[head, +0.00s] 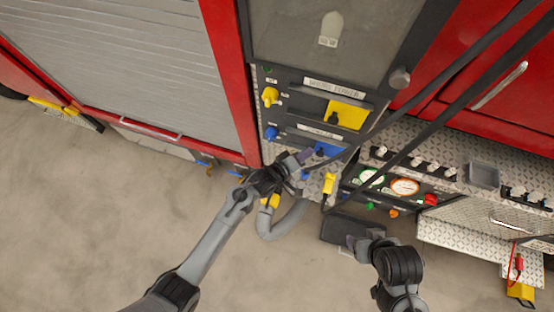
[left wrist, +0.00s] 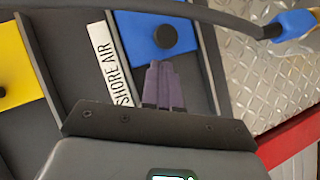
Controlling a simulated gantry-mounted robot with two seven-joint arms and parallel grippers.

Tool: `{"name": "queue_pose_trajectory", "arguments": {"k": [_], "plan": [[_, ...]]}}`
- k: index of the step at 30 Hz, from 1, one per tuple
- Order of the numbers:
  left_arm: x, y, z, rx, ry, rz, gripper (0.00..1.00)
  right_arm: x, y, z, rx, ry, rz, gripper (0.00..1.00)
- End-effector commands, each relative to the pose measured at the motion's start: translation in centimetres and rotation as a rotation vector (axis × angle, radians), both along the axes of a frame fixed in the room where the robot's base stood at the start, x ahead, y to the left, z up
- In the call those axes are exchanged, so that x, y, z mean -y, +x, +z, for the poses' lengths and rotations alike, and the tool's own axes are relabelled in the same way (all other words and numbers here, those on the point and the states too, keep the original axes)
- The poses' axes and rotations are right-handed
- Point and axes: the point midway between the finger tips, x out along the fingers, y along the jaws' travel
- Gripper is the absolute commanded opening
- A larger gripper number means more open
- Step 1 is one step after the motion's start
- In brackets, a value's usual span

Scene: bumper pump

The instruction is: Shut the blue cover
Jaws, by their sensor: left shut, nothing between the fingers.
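The blue cover (head: 327,149) is a flat blue plate in the lower black panel of the truck, partly behind my left gripper in the head view. In the left wrist view the blue cover (left wrist: 140,36) shows larger, with a round black knob (left wrist: 165,37), between dark rails beside a SHORE AIR label (left wrist: 110,60). My left gripper (head: 306,155) is shut and empty; its purple fingertips (left wrist: 160,68) appear just below the knob. Whether they touch the cover I cannot tell.
A yellow cover (head: 347,114) with its own knob sits above the blue one. Yellow (head: 270,96) and blue (head: 271,133) fittings stick out at left. A grey hose (head: 283,222) hangs below. Black straps cross the panel.

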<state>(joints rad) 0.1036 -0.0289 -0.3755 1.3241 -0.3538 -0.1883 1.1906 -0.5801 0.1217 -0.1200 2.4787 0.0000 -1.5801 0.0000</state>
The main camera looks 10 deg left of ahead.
Motion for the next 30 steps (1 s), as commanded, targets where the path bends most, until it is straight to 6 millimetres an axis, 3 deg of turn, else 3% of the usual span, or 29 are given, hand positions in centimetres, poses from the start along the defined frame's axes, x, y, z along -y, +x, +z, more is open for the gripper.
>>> {"name": "queue_pose_trajectory", "arguments": {"k": [1,3,18,26,30], "plan": [[-0.6,0.0,1.1,0.0,0.002,0.001,0.0,0.0,0.0,1.4,0.0,0.0,-0.001,0.68],[-1.3,-0.3,1.3,0.0,0.001,-0.001,0.0,-0.1,0.0,1.9,0.002,0.002,-0.001,0.68],[-6.5,-6.1,3.4,0.002,0.0,0.0,0.0,-0.2,0.1,0.9,0.002,0.007,-0.004,0.68],[-7.3,-7.4,3.8,-0.008,-0.001,-0.002,0.0,0.1,0.0,1.1,0.0,-0.003,0.002,0.68],[-7.6,-9.9,3.0,-0.061,0.0,0.003,0.0,0.1,0.0,2.5,0.0,-0.005,0.004,0.68]]}}
